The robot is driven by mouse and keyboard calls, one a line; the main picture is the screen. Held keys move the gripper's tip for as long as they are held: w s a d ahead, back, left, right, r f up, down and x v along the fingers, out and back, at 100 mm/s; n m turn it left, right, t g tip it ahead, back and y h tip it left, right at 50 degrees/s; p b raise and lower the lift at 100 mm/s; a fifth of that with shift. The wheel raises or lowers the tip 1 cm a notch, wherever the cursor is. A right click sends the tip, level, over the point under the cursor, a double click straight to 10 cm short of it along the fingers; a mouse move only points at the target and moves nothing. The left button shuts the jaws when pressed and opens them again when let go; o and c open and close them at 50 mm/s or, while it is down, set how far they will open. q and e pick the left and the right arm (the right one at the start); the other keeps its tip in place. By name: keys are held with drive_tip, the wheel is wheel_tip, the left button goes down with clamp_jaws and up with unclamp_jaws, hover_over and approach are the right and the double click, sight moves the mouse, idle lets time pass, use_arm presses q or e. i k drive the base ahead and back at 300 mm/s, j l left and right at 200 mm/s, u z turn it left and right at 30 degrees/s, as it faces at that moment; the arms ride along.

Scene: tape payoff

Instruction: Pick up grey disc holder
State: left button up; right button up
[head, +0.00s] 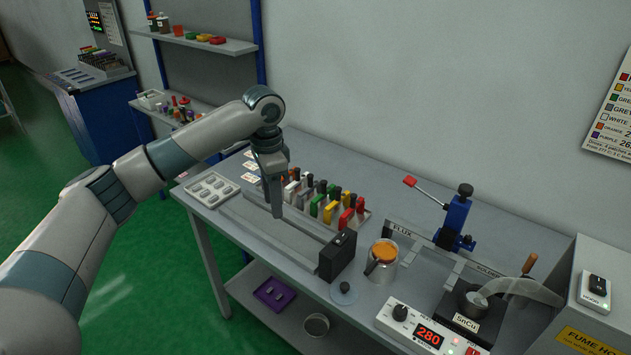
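My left gripper (277,212) points straight down over the left end of a rack (362,224) on the bench. Its fingers show edge-on as one narrow shape, so I cannot tell whether they are open or shut. The rack holds several upright coloured holders: red, yellow, green, white and orange, such as a yellow one (330,211). A small grey disc with a knob (343,293) lies at the bench's front edge. My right gripper is not in view.
A black box (337,256) stands at the right end of a long grey rail. A white tray (212,189) lies left.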

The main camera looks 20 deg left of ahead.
sight(312, 184)
drive_tip(key=i, duration=0.85)
